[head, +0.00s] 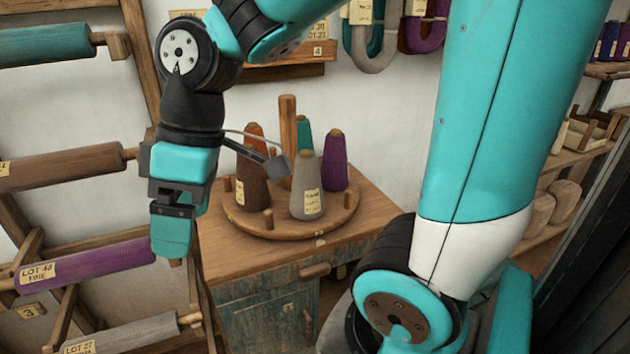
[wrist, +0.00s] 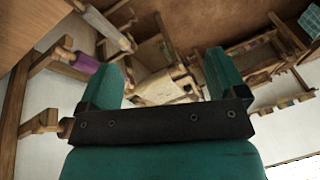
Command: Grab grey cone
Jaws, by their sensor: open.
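The grey cone (head: 307,188) stands upright at the front of a round wooden turntable (head: 290,226) on a cabinet, with a pale label on its side. My gripper (head: 172,250) hangs to the left of the turntable in the head view, apart from the cone and pointing down. In the wrist view my gripper (wrist: 165,75) has its two teal fingers spread with nothing between them. The grey cone is not seen in the wrist view.
Brown (head: 252,182), purple (head: 335,162), orange and teal cones share the turntable around a wooden post (head: 288,120). A rack with rolls, including a purple roll (head: 85,265), stands at the left. Shelves (head: 575,150) stand at the right.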

